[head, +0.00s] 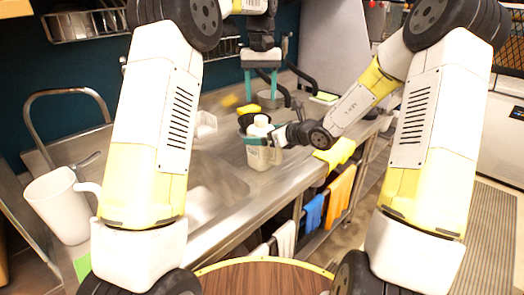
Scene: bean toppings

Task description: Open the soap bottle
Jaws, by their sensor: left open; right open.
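The soap bottle (262,157), white with a pale label and a white cap (261,120), stands upright on the steel counter. My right gripper (264,136) comes in from the right at the bottle's upper part, its teal fingers open on either side of it. I cannot tell whether they touch it. My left gripper (261,96) points down above the cap in the picture, with its two teal fingers apart and nothing between them. The gap in depth between it and the cap is unclear.
A white pitcher (61,205) stands at the left near a sink and curved faucet (68,92). A dark pan or bowl (246,121) sits behind the bottle. A yellow cloth (336,153) lies at the counter's right edge. Towels (341,190) hang below.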

